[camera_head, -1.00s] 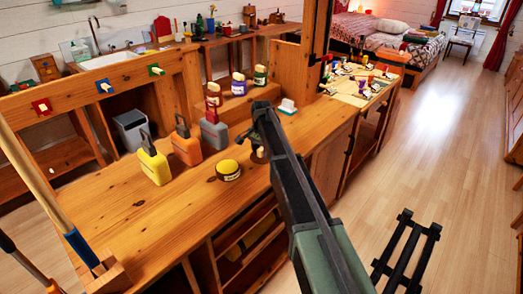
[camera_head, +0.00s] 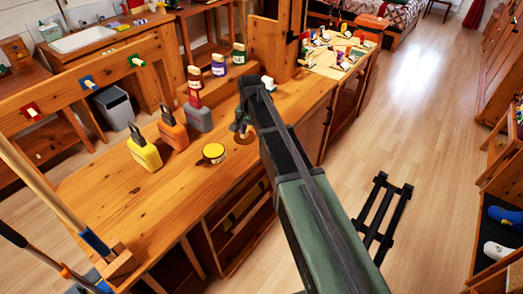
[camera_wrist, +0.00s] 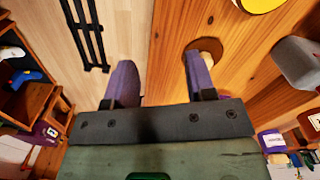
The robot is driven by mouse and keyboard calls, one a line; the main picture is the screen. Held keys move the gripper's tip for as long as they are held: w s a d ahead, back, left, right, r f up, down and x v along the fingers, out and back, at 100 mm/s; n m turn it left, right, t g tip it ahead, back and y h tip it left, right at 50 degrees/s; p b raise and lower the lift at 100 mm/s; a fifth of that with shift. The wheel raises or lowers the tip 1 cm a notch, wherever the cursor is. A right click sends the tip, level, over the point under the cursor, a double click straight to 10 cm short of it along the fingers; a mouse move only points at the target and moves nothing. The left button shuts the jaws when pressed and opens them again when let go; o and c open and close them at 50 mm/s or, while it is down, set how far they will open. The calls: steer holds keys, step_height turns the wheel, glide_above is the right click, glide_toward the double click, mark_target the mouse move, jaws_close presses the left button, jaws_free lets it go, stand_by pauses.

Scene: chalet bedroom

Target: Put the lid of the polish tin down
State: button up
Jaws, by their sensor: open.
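The yellow polish tin (camera_head: 214,153) stands on the wooden workbench (camera_head: 165,205), with a pale yellow top and a dark band on its side. Part of it shows at the top edge of the wrist view (camera_wrist: 262,3). My gripper (camera_head: 243,126) is over the bench just right of the tin, apart from it. In the wrist view my gripper (camera_wrist: 160,72) has its two purple fingers wide apart with nothing between them. A round brown disc (camera_wrist: 207,46) lies on the bench by the right fingertip. I cannot tell whether it is the lid.
Yellow (camera_head: 144,151), orange (camera_head: 172,130) and grey (camera_head: 198,115) canisters stand left of and behind the tin. Several labelled jars (camera_head: 218,68) stand on a step behind. A wooden post (camera_head: 277,45) rises beyond my gripper.

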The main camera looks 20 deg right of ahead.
steer(key=s+n, duration=0.6)
steer(key=s, duration=1.8)
steer(key=shift+n, duration=0.3)
